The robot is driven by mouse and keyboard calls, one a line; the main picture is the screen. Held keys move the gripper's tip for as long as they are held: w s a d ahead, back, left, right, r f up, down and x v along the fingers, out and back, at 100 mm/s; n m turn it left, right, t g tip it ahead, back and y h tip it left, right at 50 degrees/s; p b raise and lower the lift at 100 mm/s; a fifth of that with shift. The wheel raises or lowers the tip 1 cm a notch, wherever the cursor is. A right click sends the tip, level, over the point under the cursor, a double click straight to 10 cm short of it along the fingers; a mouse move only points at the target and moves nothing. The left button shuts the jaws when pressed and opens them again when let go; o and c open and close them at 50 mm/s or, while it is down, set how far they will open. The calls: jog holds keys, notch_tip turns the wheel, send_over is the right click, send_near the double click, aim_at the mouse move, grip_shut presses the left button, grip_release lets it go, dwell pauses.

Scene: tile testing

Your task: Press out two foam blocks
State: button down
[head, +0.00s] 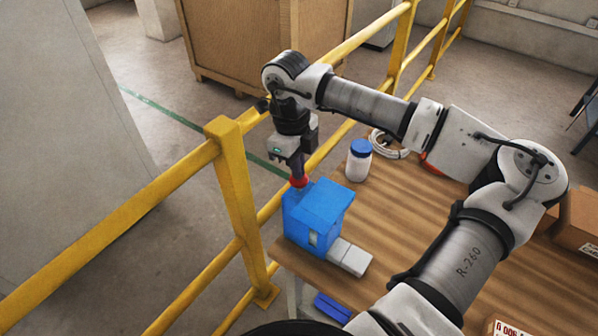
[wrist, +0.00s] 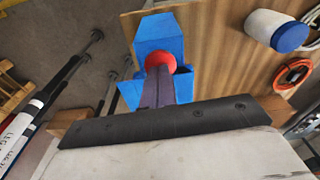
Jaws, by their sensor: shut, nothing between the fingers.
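A blue box-shaped press (head: 322,208) stands at the table's near left corner, with a red round knob (head: 299,182) at its top left. In the wrist view the blue press (wrist: 157,30) lies beyond my fingers and the red knob (wrist: 160,58) is right at their tips. My gripper (head: 298,172) points down with its fingers shut, holding nothing. The fingertips are at the knob; I cannot tell whether they touch it or how far it is pushed in. Light grey pieces (head: 349,258), possibly foam blocks, lie at the front of the press.
A white jar with a blue lid (head: 359,160) and a coiled cable (head: 390,145) are behind the press. Yellow railing (head: 235,180) runs close along the left. A blue item (head: 332,308) is at the front. Bare wooden table (head: 420,205) lies to the right.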

jog(key=shift+f+b, duration=0.5)
jog(key=shift+f, duration=0.4)
jog(key=shift+r, duration=0.2)
jog(key=a, duration=0.1)
jog(key=w+a+r, duration=0.1)
jog(key=shift+w+a, duration=0.3)
jog(key=shift+r, duration=0.1)
notch_tip(320, 180, up, 14)
jog(key=a+b, duration=0.1)
jog(key=b, duration=0.1)
jog(key=shift+w+f, duration=0.2)
jog(key=shift+w, duration=0.2)
